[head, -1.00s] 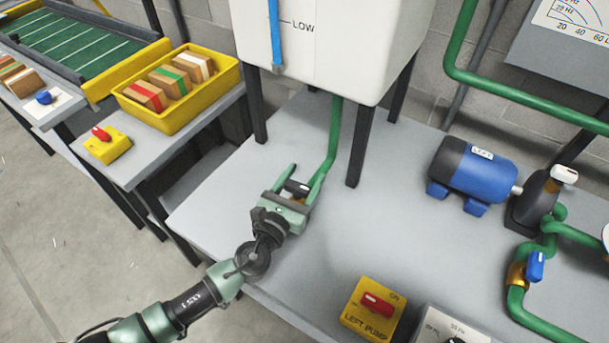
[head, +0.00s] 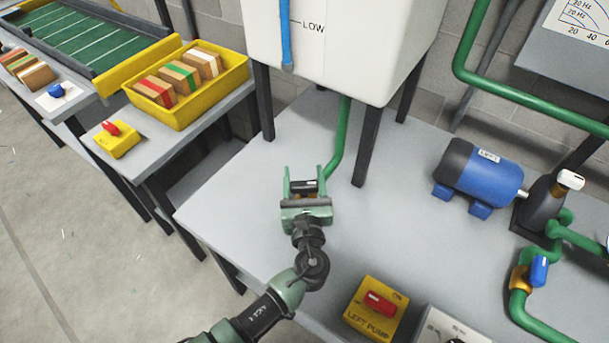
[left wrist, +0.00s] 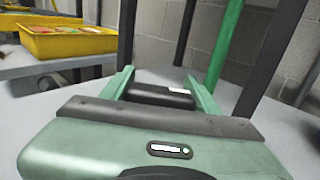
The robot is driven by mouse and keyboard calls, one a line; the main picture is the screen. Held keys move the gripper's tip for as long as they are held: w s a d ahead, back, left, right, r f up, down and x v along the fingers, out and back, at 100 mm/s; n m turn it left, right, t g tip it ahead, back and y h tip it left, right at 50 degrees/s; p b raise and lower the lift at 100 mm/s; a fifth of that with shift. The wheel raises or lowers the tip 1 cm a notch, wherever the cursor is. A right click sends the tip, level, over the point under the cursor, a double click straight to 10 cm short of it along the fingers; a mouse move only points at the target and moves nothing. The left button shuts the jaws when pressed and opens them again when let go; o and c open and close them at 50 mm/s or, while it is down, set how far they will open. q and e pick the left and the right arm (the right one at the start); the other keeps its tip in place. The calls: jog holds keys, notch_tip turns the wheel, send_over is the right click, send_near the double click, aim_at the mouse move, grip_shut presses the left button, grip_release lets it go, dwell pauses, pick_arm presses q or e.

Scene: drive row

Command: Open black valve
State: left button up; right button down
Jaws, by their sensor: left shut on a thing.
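The black valve handle (head: 305,187) is low on the grey bench, at the near end of the green pipe (head: 341,140) that comes down from the white tank (head: 350,50). My left gripper (head: 302,182) is shut on this handle, one green finger at each side. In the left wrist view the black handle (left wrist: 160,95) lies crosswise between the fingers (left wrist: 162,90). It has a small white mark on its right part. The valve body is mostly hidden by the gripper. My right gripper is not in view.
A yellow left pump switch box (head: 374,312) with a red knob stands at the bench's front edge. A blue motor (head: 478,178) and a blue-handled valve (head: 538,270) are at right. A tank leg (head: 366,147) stands close right of the gripper.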

aim_at(304, 191)
pick_arm(q)
jog(key=shift+r, duration=0.1)
jog(key=o, duration=1.4)
jog(key=shift+c, duration=0.2)
jog(key=shift+s+d+b, duration=0.15)
jog(key=shift+s+b, duration=0.05)
jog(key=shift+s, duration=1.75)
jog(key=shift+s+d+b, duration=0.1)
jog(key=shift+s+b, duration=0.05)
jog(key=shift+s, duration=1.8)
